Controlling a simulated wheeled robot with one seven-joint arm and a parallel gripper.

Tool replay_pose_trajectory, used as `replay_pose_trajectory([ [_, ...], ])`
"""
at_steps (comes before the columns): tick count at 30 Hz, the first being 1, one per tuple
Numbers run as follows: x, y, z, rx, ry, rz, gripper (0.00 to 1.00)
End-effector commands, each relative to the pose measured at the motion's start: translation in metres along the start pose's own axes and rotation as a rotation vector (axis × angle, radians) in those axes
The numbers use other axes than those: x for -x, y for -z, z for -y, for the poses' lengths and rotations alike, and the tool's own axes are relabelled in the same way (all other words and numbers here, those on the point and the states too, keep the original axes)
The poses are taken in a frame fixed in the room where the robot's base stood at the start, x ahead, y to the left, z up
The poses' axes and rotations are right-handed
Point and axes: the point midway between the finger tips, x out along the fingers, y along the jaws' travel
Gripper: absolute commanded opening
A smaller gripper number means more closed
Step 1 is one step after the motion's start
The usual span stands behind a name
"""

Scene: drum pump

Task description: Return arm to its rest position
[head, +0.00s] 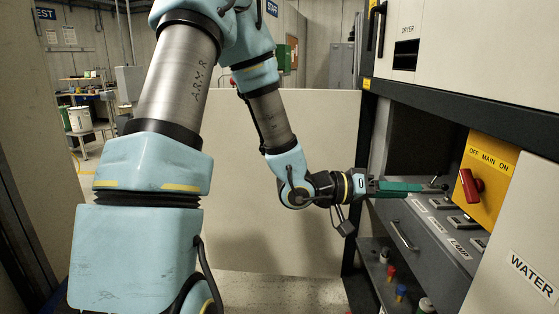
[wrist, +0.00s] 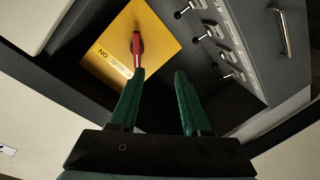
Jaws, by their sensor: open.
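My gripper (head: 405,187) has green fingers and reaches to the right in the head view, in front of a dark recess in the machine panel. In the wrist view my gripper (wrist: 159,75) shows two green fingers spread apart with nothing between them. Near the left fingertip in that view is the red handle (wrist: 137,43) of the main switch. The switch sits on a yellow plate (head: 488,167) marked OFF MAIN ON, right of my gripper in the head view. I cannot tell whether the fingertip touches the handle. My arm stretches across the head view, bent downward.
A grey control panel (head: 428,235) with several toggle switches and a drawer handle (head: 402,236) lies below and beside my gripper. Small coloured bottles stand on a shelf (head: 377,272) underneath. A pale partition (head: 325,130) stands behind my arm. A panel marked WATER (head: 520,260) is at the right.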

Motion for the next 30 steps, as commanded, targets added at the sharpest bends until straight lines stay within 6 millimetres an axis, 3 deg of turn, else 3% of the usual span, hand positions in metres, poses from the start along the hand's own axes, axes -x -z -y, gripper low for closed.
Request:
replay_pose_trajectory([
  [2,0.017,0.006,0.034,-0.054,0.172,0.019,0.47],
  [5,0.058,0.013,0.088,-0.115,0.455,0.068,0.47],
  [9,0.145,0.015,0.142,-0.120,0.841,0.170,0.47],
  [12,0.215,0.007,0.158,-0.054,1.077,0.262,0.47],
  [15,0.279,-0.011,0.152,0.068,1.252,0.357,0.47],
  [19,0.333,-0.041,0.125,0.260,1.360,0.460,0.47],
  [24,0.358,-0.068,0.093,0.437,1.371,0.530,0.47],
  [30,0.361,-0.076,0.082,0.491,1.360,0.551,0.47],
])
